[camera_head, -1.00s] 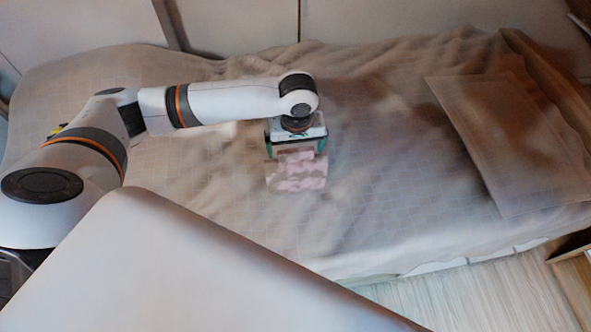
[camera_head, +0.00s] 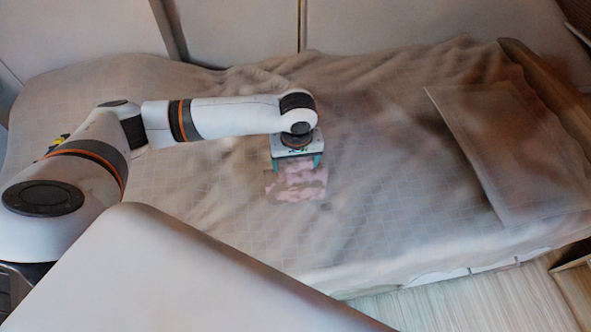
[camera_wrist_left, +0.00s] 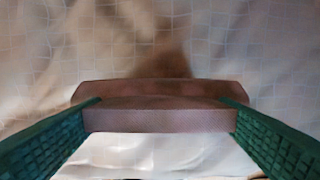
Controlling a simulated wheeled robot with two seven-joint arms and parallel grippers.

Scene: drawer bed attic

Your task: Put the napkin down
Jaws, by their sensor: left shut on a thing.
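The napkin (camera_head: 297,184) is a pink and brown patterned piece at the middle of the bed in the head view. My left gripper (camera_head: 297,163) is shut on it from above. In the left wrist view the napkin (camera_wrist_left: 160,118) shows as a brown folded band between the two green fingers of my left gripper (camera_wrist_left: 165,120). The bedspread lies below it, with a dark shadow beside the napkin. I cannot tell whether the napkin touches the bed. My right gripper is not in view.
The bed (camera_head: 400,210) has a wrinkled beige checked cover, with clear room around the napkin. A flat pillow (camera_head: 510,150) lies at the right. A wooden floor (camera_head: 480,300) shows at the lower right, and a wall stands behind the bed.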

